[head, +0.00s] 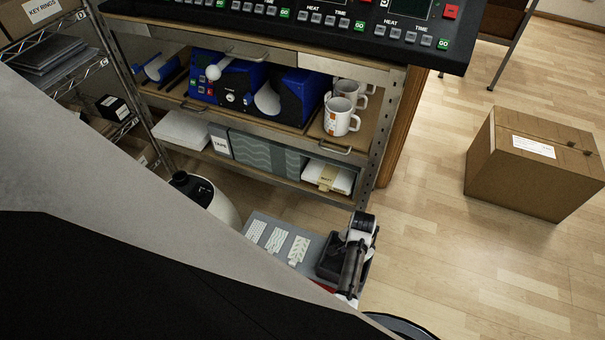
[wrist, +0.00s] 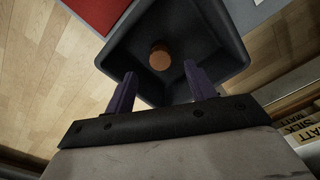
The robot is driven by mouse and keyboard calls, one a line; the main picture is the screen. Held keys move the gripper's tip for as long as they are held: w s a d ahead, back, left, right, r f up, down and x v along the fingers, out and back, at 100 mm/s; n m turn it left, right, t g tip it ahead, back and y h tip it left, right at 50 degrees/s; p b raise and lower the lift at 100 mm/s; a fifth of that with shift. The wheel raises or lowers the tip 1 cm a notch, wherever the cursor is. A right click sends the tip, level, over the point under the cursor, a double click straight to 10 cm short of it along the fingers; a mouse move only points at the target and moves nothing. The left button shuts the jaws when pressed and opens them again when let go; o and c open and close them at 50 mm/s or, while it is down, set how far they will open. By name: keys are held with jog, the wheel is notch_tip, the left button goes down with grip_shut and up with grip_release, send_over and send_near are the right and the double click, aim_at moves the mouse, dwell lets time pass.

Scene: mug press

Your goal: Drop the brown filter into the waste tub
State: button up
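The waste tub (wrist: 232,68) is a dark, square-rimmed container in the wrist view, below my gripper. The brown filter (wrist: 160,56) shows as a small round brown disc against the inside of the tub, beyond my fingertips. I cannot tell whether it rests on the tub floor or is above it. My gripper (wrist: 160,72) has two purple fingers spread wide apart over the tub, with nothing held between them. In the head view my own arm covers the lower left, and I cannot make out the gripper or the filter there.
A shelf unit holds white mugs (head: 340,117) and a blue machine (head: 232,84). A grey board (head: 268,236) with white pads lies beside a black-and-white device (head: 354,256). A cardboard box (head: 535,162) stands on open wooden floor at right.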

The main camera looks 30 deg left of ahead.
notch_tip(320, 180, up, 14)
dwell(0.7)
jog(key=shift+f, duration=0.1)
